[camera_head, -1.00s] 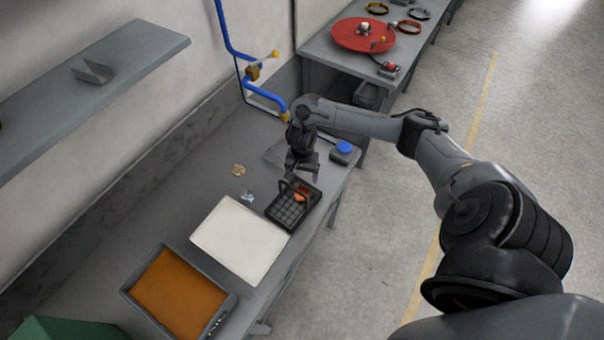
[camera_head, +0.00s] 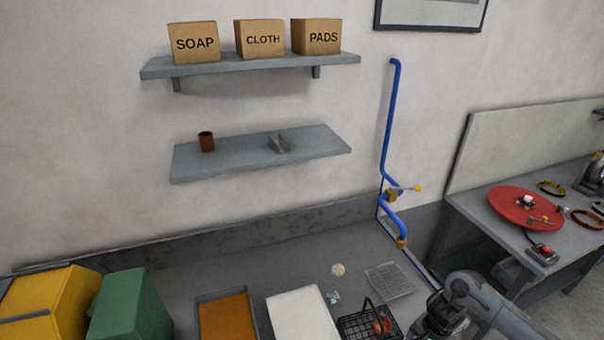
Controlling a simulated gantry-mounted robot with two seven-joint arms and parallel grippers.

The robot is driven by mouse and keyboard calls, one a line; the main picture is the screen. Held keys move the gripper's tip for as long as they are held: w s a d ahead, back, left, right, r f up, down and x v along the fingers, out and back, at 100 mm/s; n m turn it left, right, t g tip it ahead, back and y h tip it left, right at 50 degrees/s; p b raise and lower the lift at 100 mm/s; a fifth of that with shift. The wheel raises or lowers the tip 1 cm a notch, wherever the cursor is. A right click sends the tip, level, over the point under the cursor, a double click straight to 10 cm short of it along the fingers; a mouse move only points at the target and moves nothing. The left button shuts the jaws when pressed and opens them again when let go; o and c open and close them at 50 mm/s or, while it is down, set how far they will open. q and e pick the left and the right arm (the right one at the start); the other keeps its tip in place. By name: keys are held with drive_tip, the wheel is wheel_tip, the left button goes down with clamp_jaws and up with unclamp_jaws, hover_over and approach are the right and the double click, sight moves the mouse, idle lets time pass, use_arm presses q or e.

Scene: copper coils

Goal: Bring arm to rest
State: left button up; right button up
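My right arm comes in from the lower right corner, its wrist over the right part of the bench. Its gripper is at or below the bottom edge of the view, and its fingers cannot be made out. A black wire basket (camera_head: 355,325) with an orange-red thing (camera_head: 382,325) in it stands just left of the wrist. I cannot tell whether the gripper touches the basket. My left arm and gripper are not in view.
On the bench (camera_head: 270,262) are a white board (camera_head: 303,318), an orange-filled tray (camera_head: 227,316), a grate (camera_head: 389,280), and green (camera_head: 130,305) and yellow (camera_head: 55,305) boxes. A blue pipe (camera_head: 389,130) runs down the wall. Two shelves hang above. A red disc (camera_head: 510,212) lies on the right table.

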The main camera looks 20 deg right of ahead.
drive_tip(key=s+a+f+g+y+p, duration=0.2)
drive_tip(key=s+a+f+p, duration=0.3)
drive_tip(key=s+a, duration=0.6)
drive_tip(key=s+a+r+n+t+y+p, duration=0.1)
drive_tip(key=s+a+r+y+p, duration=0.1)
drive_tip(key=a, duration=0.9)
drive_tip(key=s+a+r+n+t+y+p, duration=0.1)
drive_tip(key=s+a+r+t+p, duration=0.1)
drive_tip(key=a, duration=0.9)
wheel_tip(320, 180, up, 10)
drive_tip(key=w+a+f+n+t+h+p, duration=0.1)
drive_tip(key=w+a+n+t+p, duration=0.1)
drive_tip(key=w+a+n+t, duration=0.1)
use_arm(q)
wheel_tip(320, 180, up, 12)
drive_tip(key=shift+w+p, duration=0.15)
drive_tip(key=shift+p, duration=0.15)
use_arm(e)
drive_tip(key=d+r+n+h, duration=0.3)
drive_tip(key=d+r+n, duration=0.7)
drive_tip(key=r+n, duration=0.1)
drive_tip(key=shift+s+d+r+n+h, duration=0.25)
drive_tip(key=shift+s+n+h, duration=0.15)
drive_tip(key=shift+s+n, duration=0.1)
